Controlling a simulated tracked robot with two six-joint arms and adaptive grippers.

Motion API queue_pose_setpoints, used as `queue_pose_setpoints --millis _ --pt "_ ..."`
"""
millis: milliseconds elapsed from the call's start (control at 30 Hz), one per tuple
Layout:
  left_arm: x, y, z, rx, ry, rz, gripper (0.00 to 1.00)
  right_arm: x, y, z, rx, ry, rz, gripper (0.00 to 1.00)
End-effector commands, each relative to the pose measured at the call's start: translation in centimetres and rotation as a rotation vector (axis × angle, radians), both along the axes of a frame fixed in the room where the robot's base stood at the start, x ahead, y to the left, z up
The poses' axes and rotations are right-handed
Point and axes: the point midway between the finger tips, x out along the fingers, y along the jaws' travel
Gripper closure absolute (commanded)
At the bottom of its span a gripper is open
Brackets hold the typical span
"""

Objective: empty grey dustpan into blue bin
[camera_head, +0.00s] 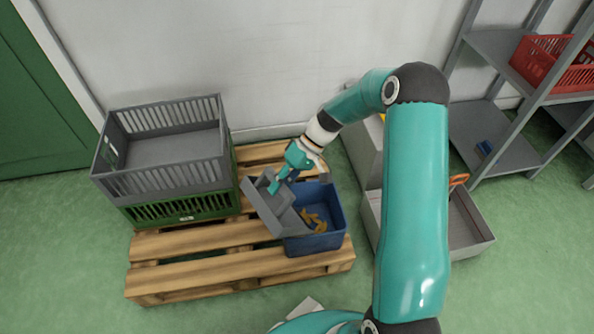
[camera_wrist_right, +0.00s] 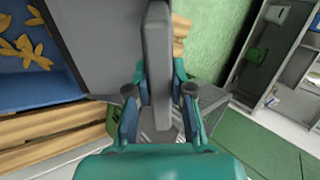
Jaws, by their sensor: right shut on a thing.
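The grey dustpan (camera_head: 282,213) is tilted, its lower edge over the left side of the blue bin (camera_head: 318,243). My right gripper (camera_head: 283,180) is shut on the dustpan's handle, which runs between the two fingers (camera_wrist_right: 159,112) in the right wrist view. The pan's grey surface (camera_wrist_right: 100,40) also shows there, and I see no debris on its visible part. Yellow-brown leaf-like pieces (camera_head: 313,219) lie inside the bin, and they also show in the right wrist view (camera_wrist_right: 25,50). My left gripper is out of view.
The bin stands on a wooden pallet (camera_head: 190,284). A grey crate (camera_head: 160,180) is stacked on a green crate (camera_head: 186,212) at the left. A grey open box (camera_head: 474,243) is at the right, before a metal shelf (camera_head: 495,150) with a red crate (camera_head: 545,62).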

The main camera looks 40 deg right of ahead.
Motion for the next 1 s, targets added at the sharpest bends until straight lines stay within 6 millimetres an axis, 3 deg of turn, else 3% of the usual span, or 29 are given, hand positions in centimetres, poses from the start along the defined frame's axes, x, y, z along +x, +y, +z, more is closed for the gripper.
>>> queue_pose_setpoints --millis 33,100,267,767,867,1000 --pt "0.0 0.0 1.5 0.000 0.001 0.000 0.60 -0.5 -1.4 0.3 -0.015 0.004 0.035 1.00" --pt "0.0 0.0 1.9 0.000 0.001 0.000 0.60 -1.3 -2.8 -0.3 -0.034 0.005 0.076 1.00" --pt "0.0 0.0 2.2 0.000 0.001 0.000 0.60 -2.0 -3.9 -1.2 -0.068 0.005 0.120 1.00" --pt "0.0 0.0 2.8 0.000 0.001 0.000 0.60 -1.9 0.5 -3.3 -0.327 0.022 0.126 1.00" --pt "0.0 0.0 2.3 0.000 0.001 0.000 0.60 -1.9 1.3 -4.3 -0.393 0.029 0.126 1.00" --pt "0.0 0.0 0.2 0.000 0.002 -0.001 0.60 -1.8 2.6 -6.0 -0.482 0.033 0.128 1.00"
